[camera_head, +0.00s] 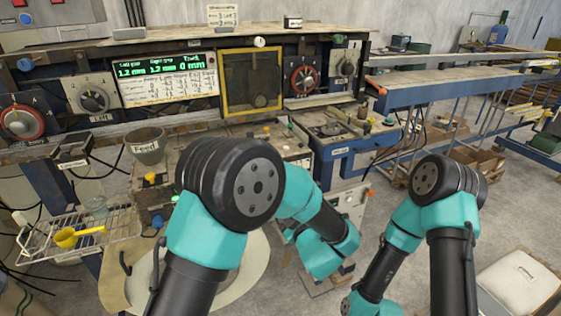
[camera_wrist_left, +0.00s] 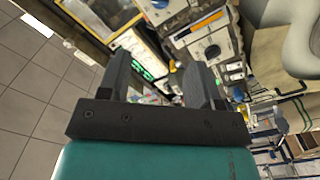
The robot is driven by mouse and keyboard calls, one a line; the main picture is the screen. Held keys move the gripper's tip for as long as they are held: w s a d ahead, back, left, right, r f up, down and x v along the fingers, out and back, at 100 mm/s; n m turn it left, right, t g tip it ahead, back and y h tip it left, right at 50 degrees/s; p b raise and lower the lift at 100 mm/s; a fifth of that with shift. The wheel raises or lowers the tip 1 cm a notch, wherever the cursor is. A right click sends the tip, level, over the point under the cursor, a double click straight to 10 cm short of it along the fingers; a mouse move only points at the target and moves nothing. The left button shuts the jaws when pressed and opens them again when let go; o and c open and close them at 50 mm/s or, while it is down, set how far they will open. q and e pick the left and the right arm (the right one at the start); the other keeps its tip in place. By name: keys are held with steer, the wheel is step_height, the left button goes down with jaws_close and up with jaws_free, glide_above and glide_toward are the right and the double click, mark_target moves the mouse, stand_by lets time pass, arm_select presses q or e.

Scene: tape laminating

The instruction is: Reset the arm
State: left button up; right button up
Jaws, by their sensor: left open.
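My left gripper (camera_wrist_left: 157,84) shows in the left wrist view. Its two dark fingers stand apart with nothing between them. Beyond them are the control panel and its green-lit display (camera_wrist_left: 136,62), seen tilted. In the head view my left arm reaches forward over the bench front and bends down to the right; its gripper fingers are not visible there. My right arm stands at the right and folds downward to the bottom edge; its gripper is out of sight.
A panel with a display (camera_head: 160,78), red-ringed dial (camera_head: 303,80) and yellow-framed window (camera_head: 252,82) stands behind. A Feed bucket (camera_head: 146,146) and wire rack (camera_head: 80,236) are at left.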

arm_select(q)
steer(key=a+f+m+g+h, duration=0.65)
steer(key=a+f, duration=0.95)
steer(key=f, duration=0.3)
steer(key=s+a+f+m+g+h, duration=0.2)
steer(key=s+a+f+g, duration=0.3)
steer(key=s, duration=0.6)
steer(key=s+a+f+m+g+h, duration=0.1)
steer(key=s+a+f+m+g, duration=0.1)
steer(key=s+a+f+g, duration=0.2)
steer(key=s+a+f, duration=0.3)
steer(key=s+f, duration=0.1)
steer(key=s, duration=0.4)
steer(key=shift+s+a+f+m+g+h, duration=0.15)
steer(key=shift+s+a+m+g+h, duration=0.1)
steer(key=shift+a+m+g+h, duration=0.1)
